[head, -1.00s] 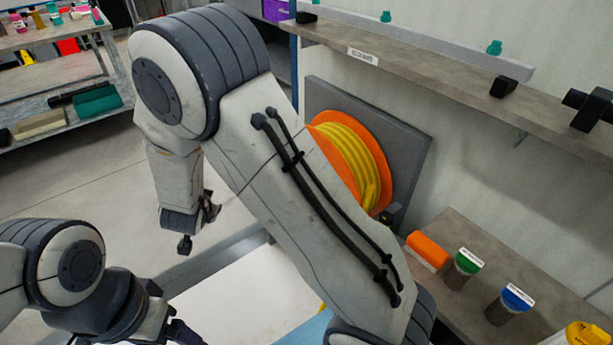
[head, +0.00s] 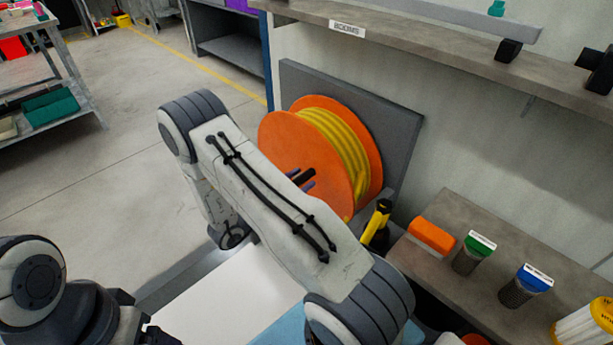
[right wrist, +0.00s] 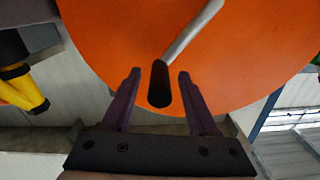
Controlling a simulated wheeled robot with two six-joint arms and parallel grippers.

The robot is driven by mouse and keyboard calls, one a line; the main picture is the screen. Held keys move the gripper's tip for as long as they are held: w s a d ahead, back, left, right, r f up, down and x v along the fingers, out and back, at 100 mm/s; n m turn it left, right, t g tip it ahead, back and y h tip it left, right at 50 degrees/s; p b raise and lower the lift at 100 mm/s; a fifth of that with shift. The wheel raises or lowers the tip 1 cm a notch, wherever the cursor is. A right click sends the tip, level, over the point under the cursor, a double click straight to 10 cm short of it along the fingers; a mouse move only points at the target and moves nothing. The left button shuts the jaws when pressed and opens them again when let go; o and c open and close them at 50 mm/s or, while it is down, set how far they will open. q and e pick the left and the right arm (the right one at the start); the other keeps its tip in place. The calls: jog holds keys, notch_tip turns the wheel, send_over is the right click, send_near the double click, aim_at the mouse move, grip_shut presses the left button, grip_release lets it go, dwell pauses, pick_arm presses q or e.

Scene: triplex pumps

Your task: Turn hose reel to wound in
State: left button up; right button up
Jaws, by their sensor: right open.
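The hose reel has an orange disc (head: 285,135) and a yellow hose (head: 340,145) coiled on its drum, mounted on a grey wall panel. The orange disc (right wrist: 110,40) fills much of the right wrist view. A metal crank arm (right wrist: 190,35) ends in a black handle (right wrist: 159,88). My right gripper (right wrist: 160,74) is open, with one purple finger on each side of the handle and gaps between. In the head view, my right gripper (head: 301,181) is partly hidden behind my arm.
A black and yellow nozzle (head: 378,222) stands beside the reel. A shelf (head: 440,50) runs above. Floor at left is open.

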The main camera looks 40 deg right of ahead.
aim_at(316, 169)
jog(key=shift+w+d, duration=0.15)
jog(key=shift+d, duration=1.55)
grip_shut()
